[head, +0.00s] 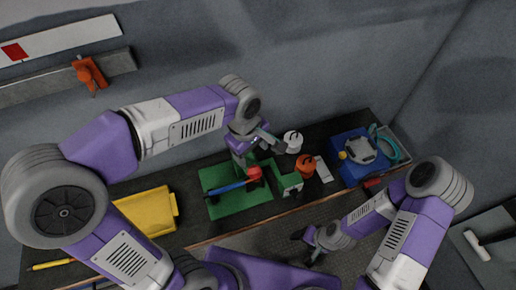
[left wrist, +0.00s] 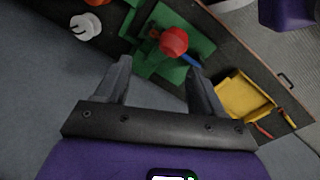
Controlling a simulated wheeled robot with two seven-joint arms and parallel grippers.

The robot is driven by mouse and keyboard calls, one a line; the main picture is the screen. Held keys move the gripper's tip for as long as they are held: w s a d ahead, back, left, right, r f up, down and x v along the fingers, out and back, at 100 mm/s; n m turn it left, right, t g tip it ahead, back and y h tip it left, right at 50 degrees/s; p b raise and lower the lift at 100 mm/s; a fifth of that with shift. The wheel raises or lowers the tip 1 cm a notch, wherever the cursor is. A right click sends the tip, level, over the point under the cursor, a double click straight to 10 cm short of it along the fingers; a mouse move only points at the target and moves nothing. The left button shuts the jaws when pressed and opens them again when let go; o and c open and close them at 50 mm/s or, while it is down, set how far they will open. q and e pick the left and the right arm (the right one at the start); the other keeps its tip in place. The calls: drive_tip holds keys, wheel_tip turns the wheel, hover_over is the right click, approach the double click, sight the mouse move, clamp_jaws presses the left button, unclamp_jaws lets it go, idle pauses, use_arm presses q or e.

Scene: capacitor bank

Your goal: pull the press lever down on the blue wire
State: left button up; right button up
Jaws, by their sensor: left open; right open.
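The green press (head: 228,205) stands on the dark bench, with a red ball knob (head: 254,173) on its lever. A blue strip (head: 230,187) runs left from near the knob over the green base; I cannot tell whether it is the wire. In the left wrist view, the red knob (left wrist: 173,42) lies just beyond my left fingertips, with a bit of blue (left wrist: 192,61) beside it. My left gripper (head: 264,138) is open and empty, above and behind the press, apart from the knob. My right gripper (head: 310,245) is open and empty in front of the bench.
A white pot (head: 292,141) and an orange pot (head: 305,166) stand right of the press. A blue box (head: 350,171) with a teal hose (head: 388,148) is further right. A yellow tray (head: 150,212) lies left. The grey wall is close behind the bench.

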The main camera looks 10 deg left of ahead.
sight(253, 168)
use_arm(q)
drive_tip(key=s+f, duration=0.2)
drive_tip(key=s, duration=0.1)
drive_tip(key=shift+d, duration=0.1)
drive_tip(key=f, duration=0.1)
drive_tip(key=w+f, duration=0.2)
drive_tip(key=f, duration=0.1)
drive_tip(key=shift+d+f, duration=0.1)
drive_tip(key=shift+d, duration=0.05)
drive_tip(key=shift+s, duration=0.45)
drive_tip(key=shift+w, duration=0.3)
drive_tip(key=c, duration=0.4)
clamp_jaws()
use_arm(e)
drive_tip(key=shift+s+r, duration=0.1)
drive_tip(key=shift+s, duration=0.75)
